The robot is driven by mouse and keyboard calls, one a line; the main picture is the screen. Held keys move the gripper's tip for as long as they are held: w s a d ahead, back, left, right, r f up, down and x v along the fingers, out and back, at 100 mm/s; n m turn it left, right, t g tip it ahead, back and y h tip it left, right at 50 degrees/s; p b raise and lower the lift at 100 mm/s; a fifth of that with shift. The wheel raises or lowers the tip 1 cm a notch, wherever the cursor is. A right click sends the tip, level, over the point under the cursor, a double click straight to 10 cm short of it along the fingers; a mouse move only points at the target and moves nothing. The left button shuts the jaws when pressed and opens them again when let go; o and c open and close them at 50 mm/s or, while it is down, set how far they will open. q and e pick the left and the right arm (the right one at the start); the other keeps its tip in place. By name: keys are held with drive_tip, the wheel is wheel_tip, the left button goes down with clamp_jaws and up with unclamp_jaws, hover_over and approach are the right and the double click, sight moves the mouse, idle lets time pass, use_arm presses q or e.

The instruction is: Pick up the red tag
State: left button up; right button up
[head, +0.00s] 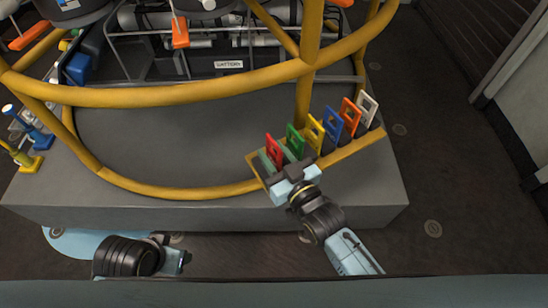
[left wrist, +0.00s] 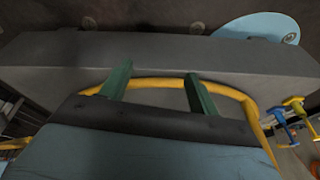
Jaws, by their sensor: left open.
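The red tag (head: 272,148) stands upright at the left end of a row of coloured tags on a yellow-edged rack (head: 350,150). My right gripper (head: 278,157) is at the near side of the red tag, its green fingers apart with the tag's upper part showing between or just beyond them. I cannot tell whether they touch it. My left gripper (left wrist: 157,82) is open and empty in the left wrist view, over the grey platform. In the head view its arm shows low on the left, in front of the platform.
Green (head: 294,140), yellow (head: 315,131), blue (head: 333,122), orange (head: 350,115) and white (head: 368,107) tags stand close to the right of the red one. A yellow tubular frame (head: 200,96) rises over the grey platform (head: 150,150). Blue and yellow valves (head: 38,137) stand at left.

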drive_tip(key=shift+x, duration=0.95)
clamp_jaws()
use_arm(q)
drive_tip(key=shift+s+d+r, duration=0.1)
drive_tip(key=shift+d+r, duration=0.05)
drive_tip(key=shift+r, duration=0.35)
drive_tip(key=shift+s+d+r, duration=0.1)
drive_tip(key=shift+r, duration=0.35)
drive_tip(key=shift+w, duration=0.1)
use_arm(e)
drive_tip(key=shift+r, duration=0.15)
